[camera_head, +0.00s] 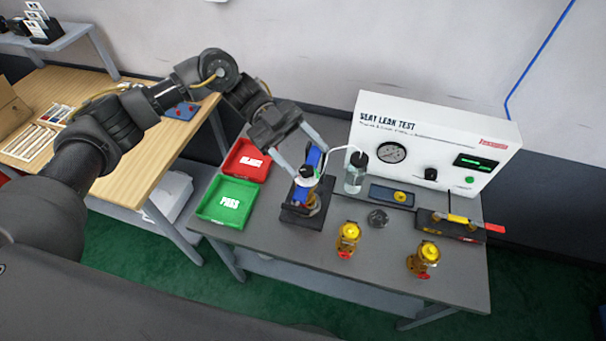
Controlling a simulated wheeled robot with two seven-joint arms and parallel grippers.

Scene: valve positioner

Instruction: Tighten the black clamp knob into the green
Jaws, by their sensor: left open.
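The black clamp knob (307,171) sits on top of a fixture with a blue upright frame (313,157) and a black base (293,216). A pale disc shows just under the knob. A brassy part in the fixture is mostly hidden. My left gripper (312,164) reaches down from above with its two fingers apart, one on each side of the knob. I cannot tell whether the fingers touch it. No green marking can be made out at the knob. My right gripper is not in view.
Red (245,161) and green (228,202) trays lie left of the fixture. A clear bottle (355,174) with a tube stands close right, before the white leak-test box (430,140). Two brass valves with yellow tops (348,236) (424,258) stand in front.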

